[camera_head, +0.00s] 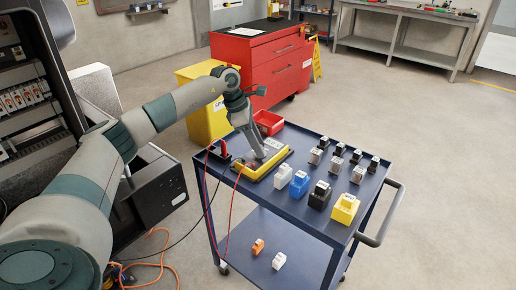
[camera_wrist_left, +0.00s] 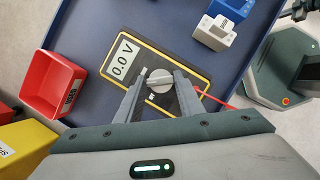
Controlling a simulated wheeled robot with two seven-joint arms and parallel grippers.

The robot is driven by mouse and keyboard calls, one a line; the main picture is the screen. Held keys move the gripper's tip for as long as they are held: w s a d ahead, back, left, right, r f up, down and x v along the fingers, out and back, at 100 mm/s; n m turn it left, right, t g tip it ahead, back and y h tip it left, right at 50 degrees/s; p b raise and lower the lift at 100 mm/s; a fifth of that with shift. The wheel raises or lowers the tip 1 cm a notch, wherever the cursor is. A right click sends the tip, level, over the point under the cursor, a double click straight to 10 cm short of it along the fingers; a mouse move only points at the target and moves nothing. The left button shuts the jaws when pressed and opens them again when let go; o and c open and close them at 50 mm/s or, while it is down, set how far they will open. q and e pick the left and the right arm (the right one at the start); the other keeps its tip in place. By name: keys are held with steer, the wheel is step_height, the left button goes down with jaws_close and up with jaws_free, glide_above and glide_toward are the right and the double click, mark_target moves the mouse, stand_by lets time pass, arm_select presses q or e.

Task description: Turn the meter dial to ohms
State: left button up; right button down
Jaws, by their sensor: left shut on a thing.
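The yellow-edged, dark-faced meter (camera_head: 265,164) lies on the blue cart top, and its face shows in the left wrist view (camera_wrist_left: 181,59). Its display (camera_wrist_left: 122,59) reads 0.0 V. The round grey dial (camera_wrist_left: 160,82) has a light pointer bar toward the display side. My left gripper (camera_head: 261,155) reaches down over the meter. In the left wrist view the fingers (camera_wrist_left: 160,86) are shut on the dial, one on each side. The fingers hide part of the meter face, so I cannot read the dial markings. My right gripper does not show.
A red bin (camera_head: 268,122) stands at the cart's back corner. A white block (camera_head: 283,176), a blue block (camera_head: 299,183), a black one (camera_head: 320,194) and a yellow one (camera_head: 345,208) stand right of the meter. Red and black leads hang over the cart's left edge.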

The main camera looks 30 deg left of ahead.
arm_select(q)
steer(key=m+g+b, duration=0.1)
steer(key=m, duration=0.1)
steer(key=shift+w+m+h, duration=0.15)
steer(key=shift+m+h, duration=0.15)
steer(key=shift+m, duration=0.1)
steer(key=shift+m+g+b, duration=0.35)
steer(key=shift+m+g, duration=0.25)
steer(key=shift+m, duration=0.6)
steer(key=shift+w+m+g+b, duration=0.1)
steer(key=shift+m+g+b, duration=0.25)
steer(key=shift+m, duration=0.85)
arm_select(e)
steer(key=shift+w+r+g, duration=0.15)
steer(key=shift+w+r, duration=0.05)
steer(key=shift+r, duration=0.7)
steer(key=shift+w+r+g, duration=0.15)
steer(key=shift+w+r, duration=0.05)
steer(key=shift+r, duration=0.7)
arm_select(q)
steer(key=o, duration=1.1)
steer(key=shift+c, duration=0.2)
steer(key=shift+r, duration=0.1)
